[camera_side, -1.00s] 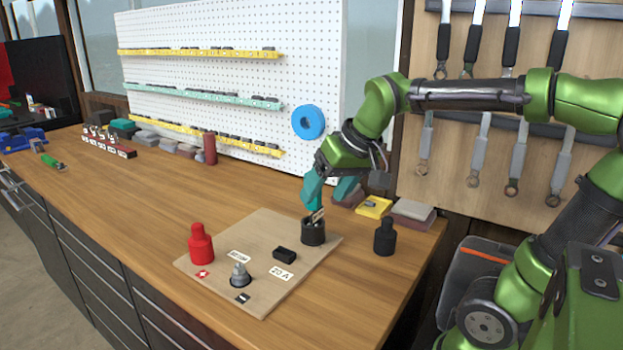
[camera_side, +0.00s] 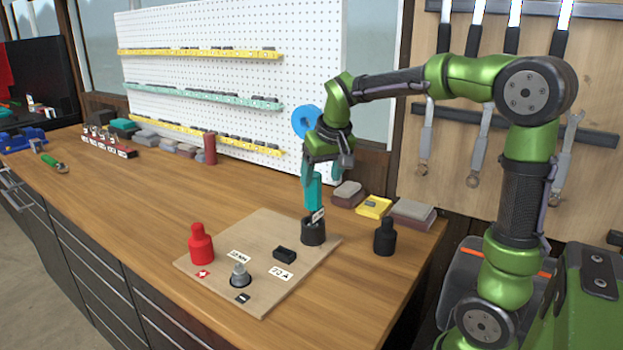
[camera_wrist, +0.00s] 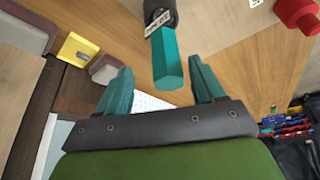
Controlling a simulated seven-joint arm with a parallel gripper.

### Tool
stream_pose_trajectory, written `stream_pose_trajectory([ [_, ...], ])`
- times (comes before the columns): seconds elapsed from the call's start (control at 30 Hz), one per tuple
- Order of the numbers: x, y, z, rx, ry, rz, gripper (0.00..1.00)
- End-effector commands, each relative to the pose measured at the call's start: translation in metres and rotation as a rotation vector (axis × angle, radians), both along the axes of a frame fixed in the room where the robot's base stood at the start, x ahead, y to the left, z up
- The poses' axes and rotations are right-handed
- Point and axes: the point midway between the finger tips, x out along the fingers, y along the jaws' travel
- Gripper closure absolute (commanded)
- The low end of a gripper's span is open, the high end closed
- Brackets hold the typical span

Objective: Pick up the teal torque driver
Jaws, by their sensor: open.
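The teal torque driver (camera_side: 314,192) stands upright in a black cup-shaped holder (camera_side: 313,232) at the back corner of a wooden board. A small white label is on its lower part. My gripper (camera_side: 312,174) is open at the driver's upper end in the side view. Whether a finger touches the driver cannot be told.
A black bottle-shaped piece (camera_side: 384,237) stands to the right. A yellow box (camera_side: 374,206) and grey-brown blocks lie behind. The table's left half is largely clear.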

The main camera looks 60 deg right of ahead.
Motion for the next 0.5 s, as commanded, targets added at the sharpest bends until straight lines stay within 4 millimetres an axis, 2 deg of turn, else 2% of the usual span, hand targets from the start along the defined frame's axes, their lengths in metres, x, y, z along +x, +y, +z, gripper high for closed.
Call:
stream_pose_trajectory([
  [0.27, 0.009, -0.003, -0.021, 0.001, 0.001, -0.001, 0.32],
  [0.5, 0.024, -0.005, -0.053, 0.002, 0.003, -0.001, 0.32],
])
